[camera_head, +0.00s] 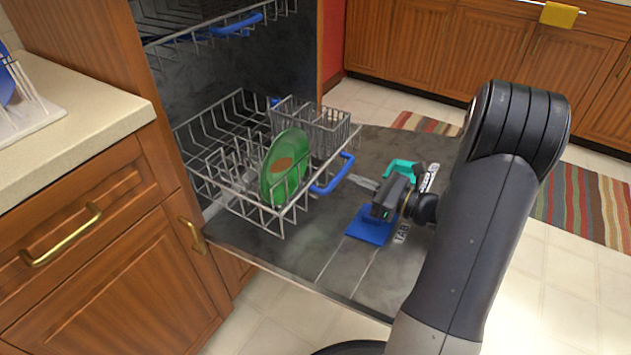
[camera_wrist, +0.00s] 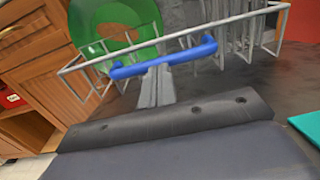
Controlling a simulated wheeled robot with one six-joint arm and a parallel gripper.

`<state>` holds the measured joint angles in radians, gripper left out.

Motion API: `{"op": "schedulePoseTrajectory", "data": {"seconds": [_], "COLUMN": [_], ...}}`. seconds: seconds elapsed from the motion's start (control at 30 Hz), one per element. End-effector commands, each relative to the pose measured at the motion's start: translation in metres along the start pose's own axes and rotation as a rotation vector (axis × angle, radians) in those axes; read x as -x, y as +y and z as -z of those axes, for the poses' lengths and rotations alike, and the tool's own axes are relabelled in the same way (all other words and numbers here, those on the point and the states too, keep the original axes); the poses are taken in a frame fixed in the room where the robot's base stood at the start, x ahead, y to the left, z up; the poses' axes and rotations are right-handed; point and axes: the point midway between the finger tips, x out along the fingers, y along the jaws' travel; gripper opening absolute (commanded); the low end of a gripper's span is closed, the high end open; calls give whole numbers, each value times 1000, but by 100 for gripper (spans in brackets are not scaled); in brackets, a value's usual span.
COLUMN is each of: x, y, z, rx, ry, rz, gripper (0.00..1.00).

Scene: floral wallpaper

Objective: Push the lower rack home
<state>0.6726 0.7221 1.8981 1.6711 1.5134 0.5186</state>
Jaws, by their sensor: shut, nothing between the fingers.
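The lower rack (camera_head: 281,213) is a grey wire basket standing out over the lowered dishwasher door (camera_head: 290,262). A blue handle (camera_head: 333,175) runs along its front edge. A green plate with a brown-red centre (camera_head: 285,168) stands in the rack. My gripper (camera_head: 364,183) is over the door, just in front of the handle, with its fingers pointing at the rack. In the wrist view the fingers (camera_wrist: 157,82) are shut and empty, and their tips appear just below the blue handle (camera_wrist: 165,57). I cannot tell whether they touch it.
A grey cutlery basket (camera_head: 312,122) sits in the rack. The upper rack (camera_head: 215,32) with its blue handle is above. A blue flat piece (camera_head: 372,226) and a teal piece (camera_head: 403,168) are by my gripper. A counter (camera_head: 90,98) is at left, a striped rug (camera_head: 585,195) at right.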

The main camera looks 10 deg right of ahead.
Motion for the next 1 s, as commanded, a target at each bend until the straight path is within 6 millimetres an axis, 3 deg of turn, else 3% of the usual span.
{"op": "schedulePoseTrajectory", "data": {"seconds": [1.0], "x": [-124], "y": [1], "z": [0], "rx": [1], "ry": [-1], "rz": [-2], "gripper": [0]}}
